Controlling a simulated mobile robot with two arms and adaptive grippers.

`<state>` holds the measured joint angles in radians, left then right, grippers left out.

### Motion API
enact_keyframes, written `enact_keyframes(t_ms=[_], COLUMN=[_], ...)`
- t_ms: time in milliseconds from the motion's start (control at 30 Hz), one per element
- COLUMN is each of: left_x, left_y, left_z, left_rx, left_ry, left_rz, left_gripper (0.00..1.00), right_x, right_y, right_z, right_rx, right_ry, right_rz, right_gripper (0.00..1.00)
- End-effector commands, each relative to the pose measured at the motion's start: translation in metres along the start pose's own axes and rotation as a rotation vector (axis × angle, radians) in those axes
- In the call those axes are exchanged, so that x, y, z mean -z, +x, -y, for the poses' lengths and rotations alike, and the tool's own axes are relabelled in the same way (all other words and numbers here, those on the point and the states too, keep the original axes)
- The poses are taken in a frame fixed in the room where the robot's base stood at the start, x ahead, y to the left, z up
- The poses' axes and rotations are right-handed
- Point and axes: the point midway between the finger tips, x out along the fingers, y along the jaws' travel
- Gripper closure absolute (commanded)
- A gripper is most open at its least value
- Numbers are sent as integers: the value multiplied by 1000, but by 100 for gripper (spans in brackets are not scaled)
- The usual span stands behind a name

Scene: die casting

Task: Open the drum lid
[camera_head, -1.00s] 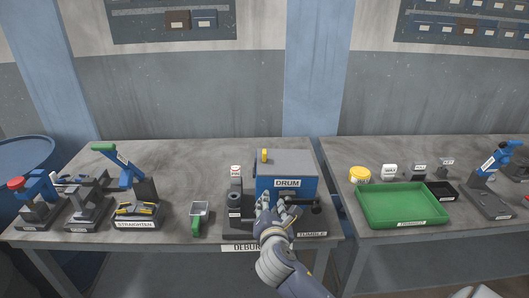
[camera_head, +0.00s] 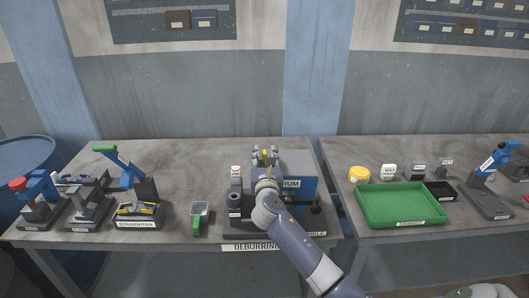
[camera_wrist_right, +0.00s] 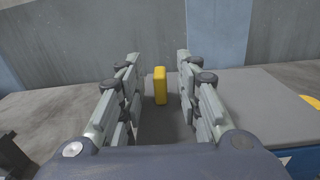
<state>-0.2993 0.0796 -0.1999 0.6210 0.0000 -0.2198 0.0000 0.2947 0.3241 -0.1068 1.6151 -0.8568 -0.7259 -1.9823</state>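The drum (camera_head: 308,189) is a blue box labelled DRUM on a dark base at the deburring station, partly hidden by my right arm. A small yellow handle (camera_wrist_right: 160,86) stands upright at the drum's top; it also shows in the head view (camera_head: 264,158). My right gripper (camera_head: 265,154) is over the drum's top. In the wrist view its fingers (camera_wrist_right: 158,88) are open, one on each side of the yellow handle, with a gap on both sides. A grey flat surface, apparently the lid (camera_wrist_right: 240,100), lies around the handle. My left gripper is not in view.
A dark post (camera_head: 235,205) stands just left of the drum, and a dark knob (camera_head: 316,208) sits at its right front. A green tray (camera_head: 402,206) is on the right table.

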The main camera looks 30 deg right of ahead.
Motion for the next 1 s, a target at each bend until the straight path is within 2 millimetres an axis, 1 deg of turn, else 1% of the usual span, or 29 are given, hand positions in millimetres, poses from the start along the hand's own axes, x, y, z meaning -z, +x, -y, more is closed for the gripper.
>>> enact_keyframes(t_ms=[33, 100, 200, 533, 567, 600, 700, 1000], left_x=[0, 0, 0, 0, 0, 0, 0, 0], left_y=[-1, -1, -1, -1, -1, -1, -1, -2], left_z=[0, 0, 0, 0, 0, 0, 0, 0], left_rx=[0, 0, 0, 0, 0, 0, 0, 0], left_ry=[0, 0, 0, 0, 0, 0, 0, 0], left_rz=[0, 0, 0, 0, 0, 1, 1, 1], left_gripper=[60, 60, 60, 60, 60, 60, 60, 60], right_x=[0, 0, 0, 0, 0, 0, 0, -1], right_y=[6, 13, 18, 21, 21, 21, 21, 22], right_z=[0, 0, 0, 0, 0, 0, 0, -1], right_rx=[1, 1, 0, -1, -1, -1, -1, -1], right_ry=[1, 1, 1, 2, 2, 2, 1, 9], right_rz=[0, 0, -1, 0, 0, 0, 0, 0], right_gripper=[68, 68, 68, 68, 71, 80, 100, 100])
